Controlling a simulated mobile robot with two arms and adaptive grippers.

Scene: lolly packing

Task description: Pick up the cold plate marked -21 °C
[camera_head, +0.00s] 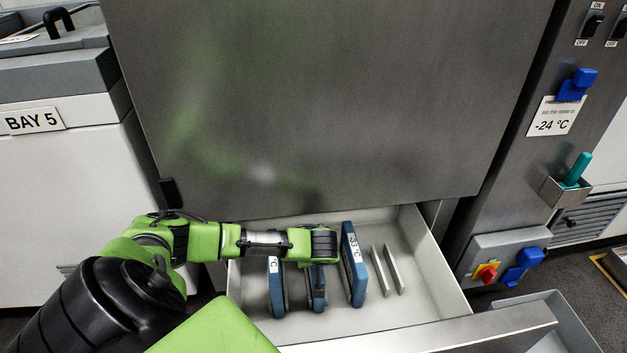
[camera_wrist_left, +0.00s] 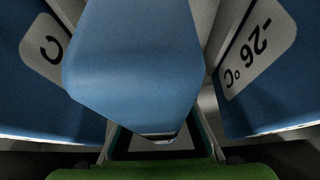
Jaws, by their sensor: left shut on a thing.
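An open drawer (camera_head: 430,300) holds three blue cold plates standing upright in the head view. My left gripper (camera_head: 318,268) reaches down from above and is shut on the middle plate (camera_head: 317,295). This held plate fills the centre of the left wrist view (camera_wrist_left: 140,60), with no label showing on it. The left plate (camera_head: 276,295) has a partly covered label ending in C. The right plate (camera_head: 354,270) has a small label that is hard to read. In the left wrist view, the neighbouring plate at right (camera_wrist_left: 275,75) reads -26 °C. I see no -21 °C label.
Two thin metal dividers (camera_head: 387,270) stand in the drawer right of the plates. A steel panel (camera_head: 320,100) rises behind the drawer. A control column at right carries a -24 °C sign (camera_head: 552,118) and a red knob (camera_head: 487,273). The drawer's right side has free room.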

